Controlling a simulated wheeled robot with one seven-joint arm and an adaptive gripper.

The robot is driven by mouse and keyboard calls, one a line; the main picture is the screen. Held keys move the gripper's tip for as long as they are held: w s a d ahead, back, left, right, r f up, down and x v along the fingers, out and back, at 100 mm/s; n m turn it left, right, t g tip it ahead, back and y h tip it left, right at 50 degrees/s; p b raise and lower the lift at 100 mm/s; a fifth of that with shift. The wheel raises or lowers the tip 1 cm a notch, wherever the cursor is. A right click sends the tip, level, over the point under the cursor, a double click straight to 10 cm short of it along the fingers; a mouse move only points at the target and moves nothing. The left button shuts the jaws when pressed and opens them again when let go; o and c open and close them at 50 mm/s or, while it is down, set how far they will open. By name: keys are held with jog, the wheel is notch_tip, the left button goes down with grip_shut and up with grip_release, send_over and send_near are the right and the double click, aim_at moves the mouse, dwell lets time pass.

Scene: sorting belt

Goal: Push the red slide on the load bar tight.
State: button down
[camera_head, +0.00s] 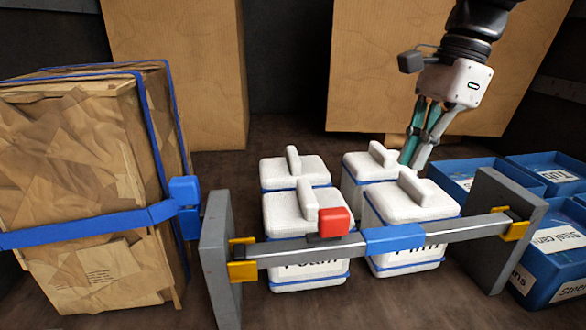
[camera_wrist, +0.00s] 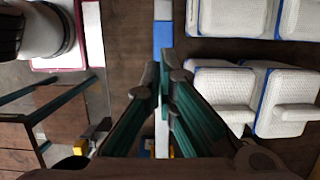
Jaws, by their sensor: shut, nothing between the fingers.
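The load bar (camera_head: 470,228) spans two grey upright plates at the front, with yellow brackets at its ends. The red slide (camera_head: 334,222) sits on the left half of the bar, left of a blue sleeve (camera_head: 393,239) and apart from it. My gripper (camera_head: 412,158) is shut and empty, up and to the right of the red slide and well apart from it. In the wrist view its fingertips (camera_wrist: 163,75) are together, with a blue part (camera_wrist: 163,40) on a pale strip beyond them. I cannot make out the red slide in the wrist view.
Several white lidded boxes (camera_head: 290,172) stand behind the bar. Blue bins (camera_head: 555,245) are at the right. A strapped brown-wrapped crate (camera_head: 90,170) stands at the left, its blue buckle (camera_head: 184,190) near the left plate (camera_head: 222,265). Tall brown panels stand at the back.

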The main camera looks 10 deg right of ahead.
aim_at(338, 213)
dwell(0.3)
jog(key=x, duration=0.9)
jog(key=shift+s+f+p, duration=0.1)
jog(key=shift+f+p, duration=0.1)
jog(key=shift+p, duration=0.15)
jog(key=a, duration=0.3)
jog(key=shift+a+f+p, duration=0.1)
jog(key=shift+f+p, duration=0.15)
jog(key=shift+p, duration=0.1)
jog(key=shift+a, duration=0.55)
jog(key=shift+a+p, duration=0.35)
jog(key=shift+a, duration=2.45)
jog(key=shift+d, duration=0.1)
